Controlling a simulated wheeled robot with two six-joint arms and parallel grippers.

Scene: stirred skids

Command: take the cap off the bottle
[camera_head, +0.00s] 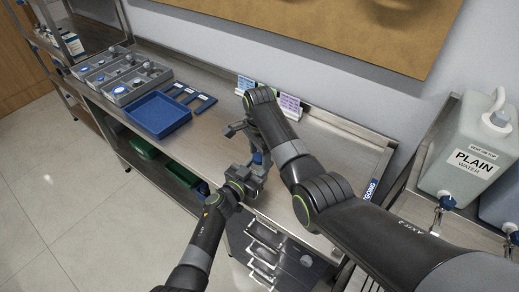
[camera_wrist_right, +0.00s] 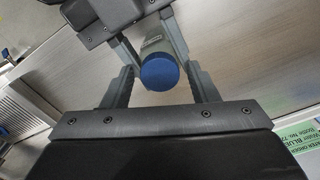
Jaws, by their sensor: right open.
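The bottle (camera_wrist_right: 154,44) is pale grey with a round blue cap (camera_wrist_right: 160,74). In the head view the cap (camera_head: 257,158) shows as a small blue patch between my two grippers, and most of the bottle is hidden. My left gripper (camera_head: 250,172) is shut on the bottle's body, its fingers on both sides of it; it also shows at the top of the right wrist view (camera_wrist_right: 150,38). My right gripper (camera_head: 246,138) is open. In its wrist view its fingers (camera_wrist_right: 162,82) stand on either side of the cap, with gaps showing between them and the cap.
The steel bench (camera_head: 215,105) carries a blue tray (camera_head: 158,115), grey compartment bins (camera_head: 120,78), dark blue label plates (camera_head: 190,95) and small cards in a stand (camera_head: 288,105). A large water container (camera_head: 468,150) stands at right. A green bin (camera_head: 143,147) sits on the lower shelf.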

